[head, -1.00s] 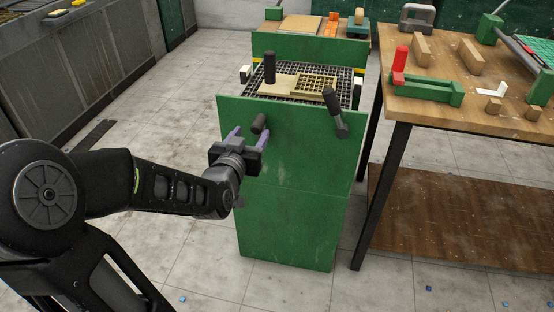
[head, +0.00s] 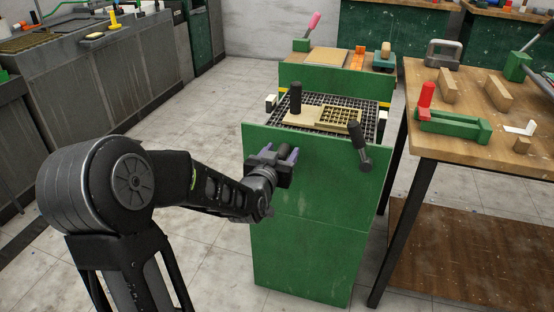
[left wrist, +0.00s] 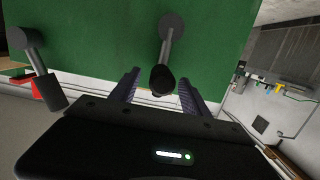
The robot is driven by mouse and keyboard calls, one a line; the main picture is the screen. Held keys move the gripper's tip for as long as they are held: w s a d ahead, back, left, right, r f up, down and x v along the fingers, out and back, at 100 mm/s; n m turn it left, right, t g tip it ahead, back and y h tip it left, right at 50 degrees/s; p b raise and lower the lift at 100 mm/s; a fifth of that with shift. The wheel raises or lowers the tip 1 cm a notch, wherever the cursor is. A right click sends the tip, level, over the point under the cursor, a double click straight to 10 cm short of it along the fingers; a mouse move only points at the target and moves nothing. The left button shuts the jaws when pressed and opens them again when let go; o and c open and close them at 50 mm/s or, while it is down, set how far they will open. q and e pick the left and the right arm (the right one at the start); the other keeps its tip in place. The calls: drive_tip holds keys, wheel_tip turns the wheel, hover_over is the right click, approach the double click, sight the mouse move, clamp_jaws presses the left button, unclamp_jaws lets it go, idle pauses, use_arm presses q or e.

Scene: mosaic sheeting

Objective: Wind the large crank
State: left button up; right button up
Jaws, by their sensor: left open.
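A dark crank on the front of the green cabinet (head: 310,215) has its round hub at the top of the left wrist view. Its handle (left wrist: 163,79) points toward the camera between my left gripper's fingers. My left gripper (head: 280,152) is open around this handle, with a purple finger on each side; it also shows in the left wrist view (left wrist: 159,82). In the head view the gripper mostly hides this crank. A second dark crank (head: 360,146) is on the cabinet's front at the right, and also in the left wrist view (left wrist: 40,72). My right gripper is not in view.
The cabinet top carries a black grid (head: 370,103), an upright dark handle (head: 295,98) and a light board with a mosaic grid. A wooden workbench (head: 480,140) with a green fixture (head: 455,124) stands close at the right. The floor at the left is clear.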

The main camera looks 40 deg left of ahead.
use_arm(q)
drive_tip(key=shift+w+a, duration=0.1)
drive_tip(key=shift+w, duration=0.3)
drive_tip(key=shift+c, duration=0.2)
clamp_jaws()
